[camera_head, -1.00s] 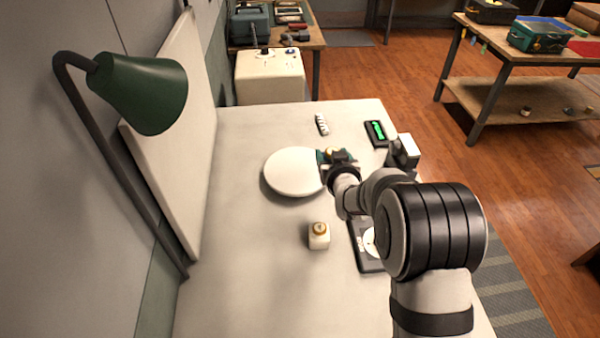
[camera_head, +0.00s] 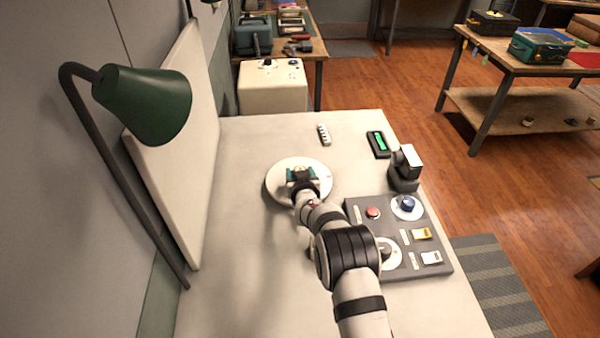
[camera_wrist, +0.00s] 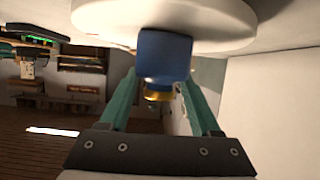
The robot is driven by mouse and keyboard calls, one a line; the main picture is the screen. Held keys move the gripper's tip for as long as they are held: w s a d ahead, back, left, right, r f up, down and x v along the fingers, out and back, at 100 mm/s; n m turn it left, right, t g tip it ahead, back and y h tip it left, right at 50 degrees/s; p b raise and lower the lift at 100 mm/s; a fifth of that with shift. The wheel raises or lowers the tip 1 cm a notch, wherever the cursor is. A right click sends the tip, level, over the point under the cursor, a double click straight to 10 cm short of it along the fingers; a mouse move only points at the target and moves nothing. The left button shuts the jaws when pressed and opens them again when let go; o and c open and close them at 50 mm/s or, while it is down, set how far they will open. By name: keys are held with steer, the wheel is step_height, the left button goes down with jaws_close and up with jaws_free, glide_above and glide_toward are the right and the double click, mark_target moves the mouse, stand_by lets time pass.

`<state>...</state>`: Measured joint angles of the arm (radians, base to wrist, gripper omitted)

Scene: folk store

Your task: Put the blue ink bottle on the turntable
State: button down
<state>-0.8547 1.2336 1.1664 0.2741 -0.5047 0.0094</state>
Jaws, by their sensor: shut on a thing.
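The turntable (camera_head: 279,194) is a round white disc on the table; its pale disc also fills the top of the wrist view (camera_wrist: 105,18). My gripper (camera_head: 302,176) is over the disc in the head view. In the wrist view its teal fingers (camera_wrist: 160,88) are shut on the blue ink bottle (camera_wrist: 164,55), which has a gold cap. The bottle's base end faces the disc; I cannot tell whether it touches. The gripper hides the bottle in the head view.
A dark control panel (camera_head: 441,266) with knobs and switches lies right of my arm. A green-screened device (camera_head: 378,144) and a small pale strip (camera_head: 324,135) lie behind. A green lamp (camera_head: 146,103) stands at the left. The table's left front is clear.

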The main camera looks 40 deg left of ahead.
steer(key=shift+f, duration=0.1)
steer(key=shift+c, duration=0.5)
jaws_free()
